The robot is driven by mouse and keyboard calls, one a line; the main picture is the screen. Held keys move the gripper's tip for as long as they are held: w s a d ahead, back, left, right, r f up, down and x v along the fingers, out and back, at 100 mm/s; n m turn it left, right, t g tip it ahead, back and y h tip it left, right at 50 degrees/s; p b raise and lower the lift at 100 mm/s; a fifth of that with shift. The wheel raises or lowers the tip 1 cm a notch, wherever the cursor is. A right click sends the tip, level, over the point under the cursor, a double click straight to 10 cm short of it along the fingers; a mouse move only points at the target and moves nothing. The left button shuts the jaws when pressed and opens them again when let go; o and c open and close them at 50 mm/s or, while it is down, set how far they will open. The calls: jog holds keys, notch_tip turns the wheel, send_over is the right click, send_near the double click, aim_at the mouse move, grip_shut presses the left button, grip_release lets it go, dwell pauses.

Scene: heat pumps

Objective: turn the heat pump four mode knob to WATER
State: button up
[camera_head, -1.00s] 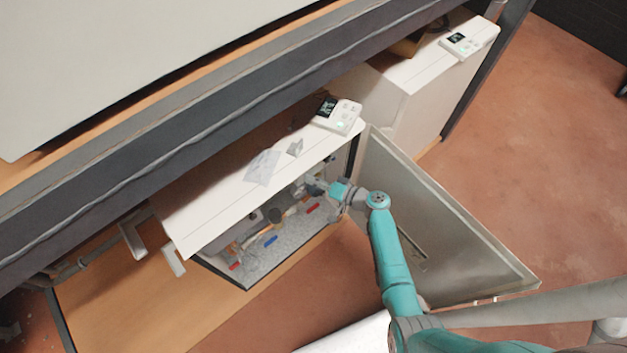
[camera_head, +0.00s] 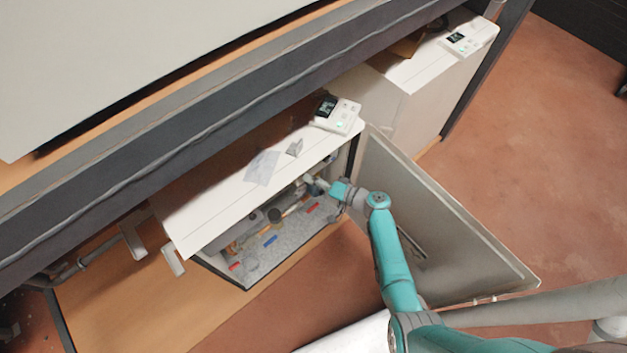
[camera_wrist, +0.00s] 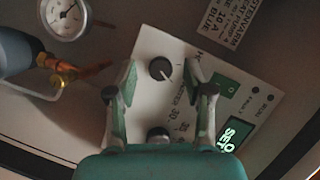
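In the wrist view a white control panel (camera_wrist: 150,45) carries a round black knob (camera_wrist: 160,68) with a pale pointer line toward the lower right. A second dark knob (camera_wrist: 158,133) lies closer to my gripper's body and is partly hidden by it. The labels are too small to tell which is the mode knob. My gripper (camera_wrist: 160,82) is open, its fingers apart on either side of the upper knob, with no clear contact. In the head view my gripper (camera_head: 318,184) reaches into the open heat pump cabinet (camera_head: 215,205); the knobs are hidden there.
The cabinet door (camera_head: 440,220) stands open to the right of my arm. A green lit display (camera_wrist: 232,135) and a green switch (camera_wrist: 224,85) sit beside the knobs. A gauge (camera_wrist: 66,16) and a brass fitting (camera_wrist: 60,80) are at the left. Another unit (camera_head: 425,100) stands behind.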

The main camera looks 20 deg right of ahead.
jog(key=v, duration=1.2)
jog(key=shift+r, duration=0.1)
dwell(0.4)
